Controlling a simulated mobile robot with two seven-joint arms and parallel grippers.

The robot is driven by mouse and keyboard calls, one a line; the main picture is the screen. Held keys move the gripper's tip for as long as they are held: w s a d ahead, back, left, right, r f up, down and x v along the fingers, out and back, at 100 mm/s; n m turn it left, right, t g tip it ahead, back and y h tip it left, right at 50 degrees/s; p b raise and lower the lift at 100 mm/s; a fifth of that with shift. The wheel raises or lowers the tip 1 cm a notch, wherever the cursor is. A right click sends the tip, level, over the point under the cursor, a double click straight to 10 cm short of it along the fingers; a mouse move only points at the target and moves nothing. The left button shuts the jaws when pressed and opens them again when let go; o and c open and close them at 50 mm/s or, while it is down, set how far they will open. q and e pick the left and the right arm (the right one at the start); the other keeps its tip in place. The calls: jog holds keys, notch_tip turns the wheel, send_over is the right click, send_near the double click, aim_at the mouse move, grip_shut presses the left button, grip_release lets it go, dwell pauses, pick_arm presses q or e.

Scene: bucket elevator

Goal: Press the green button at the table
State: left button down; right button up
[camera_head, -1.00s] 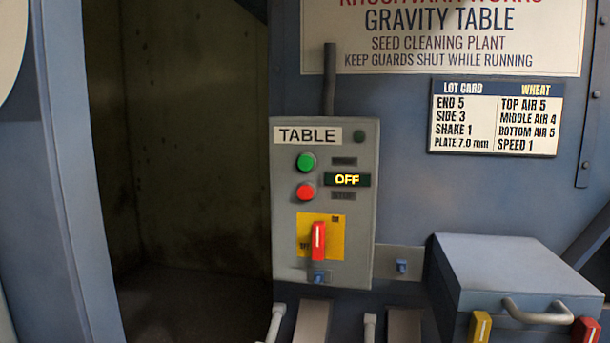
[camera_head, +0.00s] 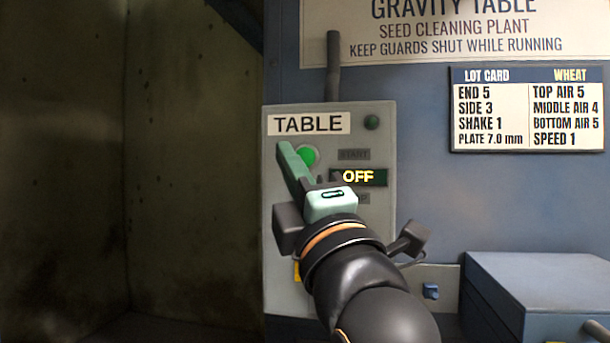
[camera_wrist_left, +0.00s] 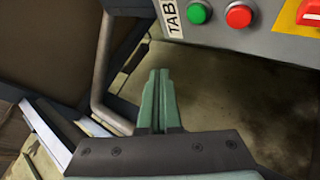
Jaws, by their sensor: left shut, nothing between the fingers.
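The grey control box labelled TABLE (camera_head: 375,145) is on the blue machine wall. Its round green button (camera_head: 308,155) shows in the head view, partly covered by my left gripper (camera_head: 284,148), whose green fingers are shut and empty. The display (camera_head: 358,177) reads OFF. The red button is hidden behind my gripper in the head view. In the left wrist view the green button (camera_wrist_left: 199,12) and the red button (camera_wrist_left: 239,14) are at the top. There the shut fingertips (camera_wrist_left: 158,74) point below and left of the green button, apparently apart from it. My right gripper is not in view.
A red switch handle (camera_wrist_left: 311,12) sits on the box beyond the red button. A grey pipe (camera_wrist_left: 103,70) stands near the fingers in the left wrist view. A blue box (camera_head: 535,285) projects at the lower right. A dark open bay (camera_head: 130,170) lies to the left.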

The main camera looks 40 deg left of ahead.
aim_at(307, 161)
pick_arm(q)
jog(key=shift+r+t, duration=0.1)
jog(key=shift+t, duration=0.2)
jog(key=w+a, duration=0.4)
jog(key=w, duration=0.3)
jog(key=shift+w+b, duration=0.3)
jog(key=shift+b, duration=0.15)
jog(key=shift+a, duration=0.1)
dwell(0.9)
dwell(0.7)
jog(key=shift+w, duration=0.1)
jog(key=shift+w+a+p, duration=0.2)
jog(key=shift+w+p, duration=0.1)
jog(key=shift+p, duration=0.1)
